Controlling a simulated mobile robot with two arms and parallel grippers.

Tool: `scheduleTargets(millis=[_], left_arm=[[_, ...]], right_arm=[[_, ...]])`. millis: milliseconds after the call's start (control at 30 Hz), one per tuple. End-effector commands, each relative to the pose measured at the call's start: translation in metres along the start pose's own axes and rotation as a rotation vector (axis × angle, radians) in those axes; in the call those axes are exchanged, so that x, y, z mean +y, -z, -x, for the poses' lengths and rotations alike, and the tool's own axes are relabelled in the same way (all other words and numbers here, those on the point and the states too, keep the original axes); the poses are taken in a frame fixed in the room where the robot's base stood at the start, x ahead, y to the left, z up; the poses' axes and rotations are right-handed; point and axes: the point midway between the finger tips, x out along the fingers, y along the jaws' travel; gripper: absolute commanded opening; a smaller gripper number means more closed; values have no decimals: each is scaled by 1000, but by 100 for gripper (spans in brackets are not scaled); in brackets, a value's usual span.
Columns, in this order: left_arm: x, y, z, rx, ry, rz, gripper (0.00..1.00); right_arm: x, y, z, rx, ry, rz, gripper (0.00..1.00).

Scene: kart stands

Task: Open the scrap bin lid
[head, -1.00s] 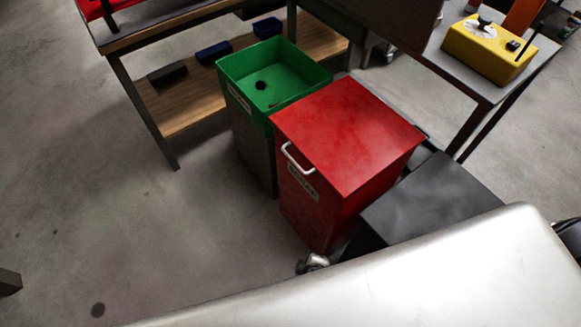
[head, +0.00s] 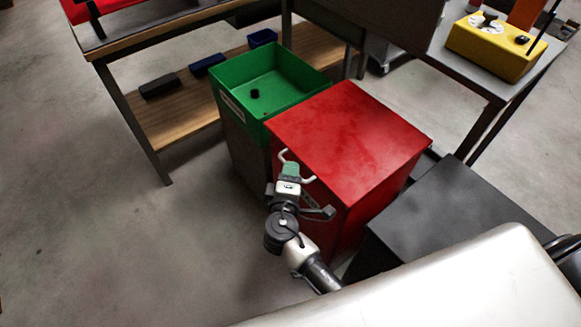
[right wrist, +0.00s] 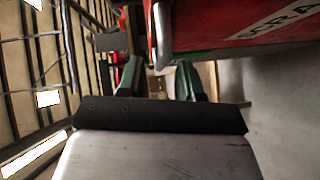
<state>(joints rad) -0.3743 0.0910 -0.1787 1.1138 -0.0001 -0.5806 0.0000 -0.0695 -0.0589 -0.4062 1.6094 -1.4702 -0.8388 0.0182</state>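The red scrap bin (head: 345,195) stands on the floor with its flat red lid (head: 350,125) closed. A pale bar handle (head: 309,180) is on its front left edge, partly hidden by my right gripper. The handle (right wrist: 158,35) shows just above that gap, beside the bin's red front (right wrist: 225,25). I cannot tell whether they touch. My left gripper is not in view.
An open green bin (head: 240,105) stands directly left of the red one. A dark box (head: 430,215) is close on its right. A workbench with a wooden shelf (head: 180,118) is behind at left. A table with a yellow box (head: 490,50) is at upper right. The left floor is clear.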

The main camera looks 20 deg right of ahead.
Motion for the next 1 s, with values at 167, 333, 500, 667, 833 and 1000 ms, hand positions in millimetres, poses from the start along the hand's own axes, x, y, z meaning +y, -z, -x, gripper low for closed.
scheduleTargets(millis=[167, 333, 500, 667, 833, 1000], left_arm=[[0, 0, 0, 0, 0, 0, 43], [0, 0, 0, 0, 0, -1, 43], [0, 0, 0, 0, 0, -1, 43], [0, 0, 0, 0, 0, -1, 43], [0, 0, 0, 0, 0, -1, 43], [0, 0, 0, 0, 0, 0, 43]], right_arm=[[0, 0, -19, 0, 0, 0, 36], [-1, 0, -24, 0, 2, 0, 36], [-1, 0, -24, 0, 2, 0, 36], [-1, 0, -24, 1, 2, 0, 14], [-1, 0, -24, 1, 2, 0, 0], [-1, 0, -23, 1, 2, 0, 0]])
